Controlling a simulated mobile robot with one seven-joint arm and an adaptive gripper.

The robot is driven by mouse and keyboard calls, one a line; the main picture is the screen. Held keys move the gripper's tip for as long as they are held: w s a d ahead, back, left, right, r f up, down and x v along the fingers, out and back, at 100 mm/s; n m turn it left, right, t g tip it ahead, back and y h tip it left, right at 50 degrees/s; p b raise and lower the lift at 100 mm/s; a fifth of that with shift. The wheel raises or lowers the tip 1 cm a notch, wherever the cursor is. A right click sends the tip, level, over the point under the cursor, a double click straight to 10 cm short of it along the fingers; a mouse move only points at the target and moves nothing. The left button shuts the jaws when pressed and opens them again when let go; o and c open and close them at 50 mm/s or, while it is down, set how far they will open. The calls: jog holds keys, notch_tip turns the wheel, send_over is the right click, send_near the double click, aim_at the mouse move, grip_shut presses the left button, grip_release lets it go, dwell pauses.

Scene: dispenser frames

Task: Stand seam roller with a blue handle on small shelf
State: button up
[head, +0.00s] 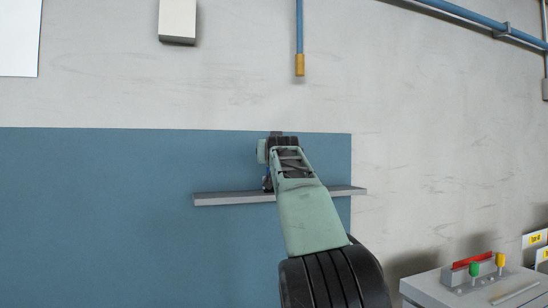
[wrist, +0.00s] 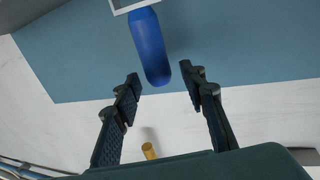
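The seam roller's blue handle (wrist: 150,45) shows at the top of the wrist view, its rounded end pointing toward my gripper. My gripper (wrist: 160,73) is open, with its two fingers apart and the handle's end near the gap between the fingertips. Neither finger visibly grips the handle. In the head view the small shelf (head: 230,198) is a narrow grey ledge on the blue wall panel. My arm hides its middle and most of the roller; a small dark and blue bit shows at the shelf beside my gripper. The roller's head is not clearly visible.
A blue pipe with a yellow end (head: 299,64) hangs on the wall above my gripper. A white box (head: 178,20) is at upper left. A grey unit with red, green and yellow parts (head: 474,285) stands at lower right. Both visible shelf ends are bare.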

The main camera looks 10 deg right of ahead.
jog(key=s+b, duration=0.5)
jog(key=s, duration=0.5)
jog(key=shift+a, duration=0.3)
jog(key=shift+s, duration=0.1)
